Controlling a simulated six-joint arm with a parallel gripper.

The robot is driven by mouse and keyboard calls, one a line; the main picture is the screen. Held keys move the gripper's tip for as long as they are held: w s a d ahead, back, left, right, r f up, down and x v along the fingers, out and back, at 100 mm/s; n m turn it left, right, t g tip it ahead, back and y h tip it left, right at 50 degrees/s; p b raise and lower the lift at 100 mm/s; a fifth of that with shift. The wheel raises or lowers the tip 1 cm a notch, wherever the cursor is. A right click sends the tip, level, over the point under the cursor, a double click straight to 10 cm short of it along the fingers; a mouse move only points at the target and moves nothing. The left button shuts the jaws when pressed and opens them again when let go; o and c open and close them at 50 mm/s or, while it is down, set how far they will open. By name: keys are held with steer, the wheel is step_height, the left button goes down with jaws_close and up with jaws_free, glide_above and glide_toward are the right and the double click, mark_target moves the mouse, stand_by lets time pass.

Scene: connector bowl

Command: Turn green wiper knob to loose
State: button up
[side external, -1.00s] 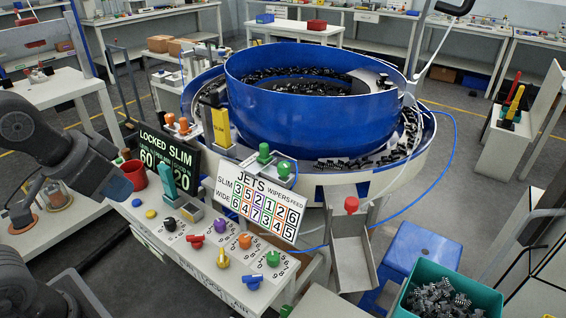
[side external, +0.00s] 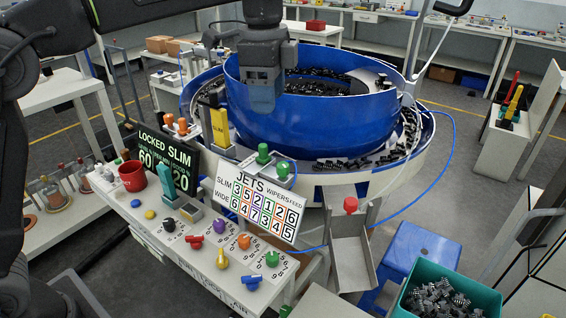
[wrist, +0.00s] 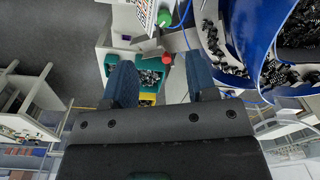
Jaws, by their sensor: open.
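Several green knobs show in the side view. One green knob (side external: 263,154) stands on a grey post at the bowl's near rim. A second green knob (side external: 284,169) sits just right of it, behind the JETS board. A third green knob (side external: 272,259) is on the front panel. I cannot tell by label which is the wiper knob. A green knob also shows at the top of the wrist view (wrist: 165,18). My gripper (side external: 264,104) points down over the blue bowl, behind and above the rim knobs, touching none. Its fingers are apart and empty in the wrist view (wrist: 157,75).
The JETS board (side external: 259,208) stands just in front of the rim knobs. The blue bowl (side external: 300,125) holds black connectors. A yellow SLIM block (side external: 219,127) stands left. A red knob (side external: 350,204) tops the chute. A green bin (side external: 450,285) is front right.

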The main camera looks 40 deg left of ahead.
mark_target(283, 164)
steer(key=shift+m, duration=0.7)
steer(key=f, duration=0.5)
steer(key=w+d+f, duration=0.1)
steer(key=f, duration=0.9)
steer(key=shift+w+d, duration=0.4)
steer(key=shift+r, duration=0.1)
steer(key=shift+c, duration=0.2)
steer(key=c, duration=0.9)
